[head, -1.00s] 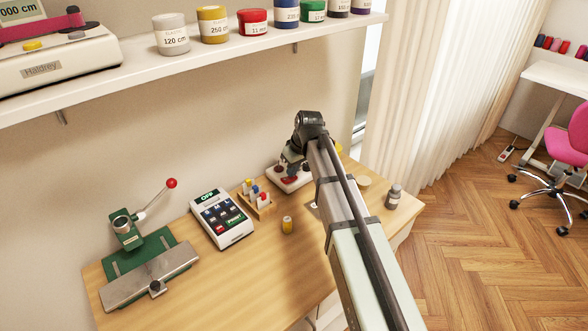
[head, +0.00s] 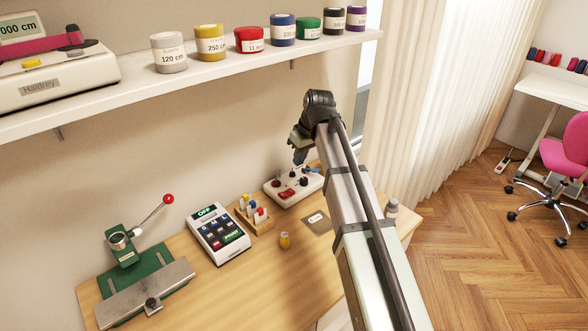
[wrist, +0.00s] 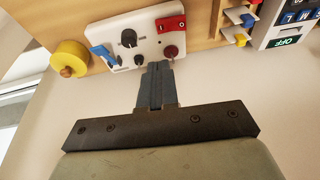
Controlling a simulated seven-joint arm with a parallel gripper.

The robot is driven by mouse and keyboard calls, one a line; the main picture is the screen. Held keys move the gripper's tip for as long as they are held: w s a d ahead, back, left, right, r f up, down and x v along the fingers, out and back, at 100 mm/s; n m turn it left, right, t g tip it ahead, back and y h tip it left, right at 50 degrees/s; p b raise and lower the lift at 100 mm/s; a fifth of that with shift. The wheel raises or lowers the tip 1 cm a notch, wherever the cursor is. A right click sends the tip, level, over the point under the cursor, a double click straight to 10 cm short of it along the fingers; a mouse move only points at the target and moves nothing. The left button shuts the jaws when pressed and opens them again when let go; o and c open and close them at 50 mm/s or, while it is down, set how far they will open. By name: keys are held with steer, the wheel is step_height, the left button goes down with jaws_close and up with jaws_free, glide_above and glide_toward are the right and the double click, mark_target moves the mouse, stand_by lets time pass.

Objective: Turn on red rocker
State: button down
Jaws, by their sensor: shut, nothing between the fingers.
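The red rocker (head: 287,194) sits at the front of a white control box (head: 273,185) at the back of the table. In the wrist view, the red rocker (wrist: 170,23) is near the top right corner of the box, above a round dark red part (wrist: 171,52). I cannot tell which way it is tipped. My gripper (head: 298,161) is shut and empty, above the back of the box. In the wrist view, my gripper's tips (wrist: 158,66) point at the box edge, away from the rocker. The rocker is unobstructed in both views.
The box also has a blue lever (wrist: 103,52) and black knobs (wrist: 129,38). A yellow round part (wrist: 70,60) is beside it. A rack (head: 255,217), calculator-like device (head: 219,235) and green press (head: 138,275) stand left. A shelf (head: 200,75) runs above.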

steer(key=shift+w+d+v, duration=0.1)
steer(key=shift+w+v, duration=0.05)
steer(key=shift+v, duration=0.6)
steer(key=shift+w+d+v, duration=0.1)
steer(key=shift+d+v, duration=0.05)
steer(key=shift+v, duration=0.6)
steer(key=shift+d+f, duration=0.1)
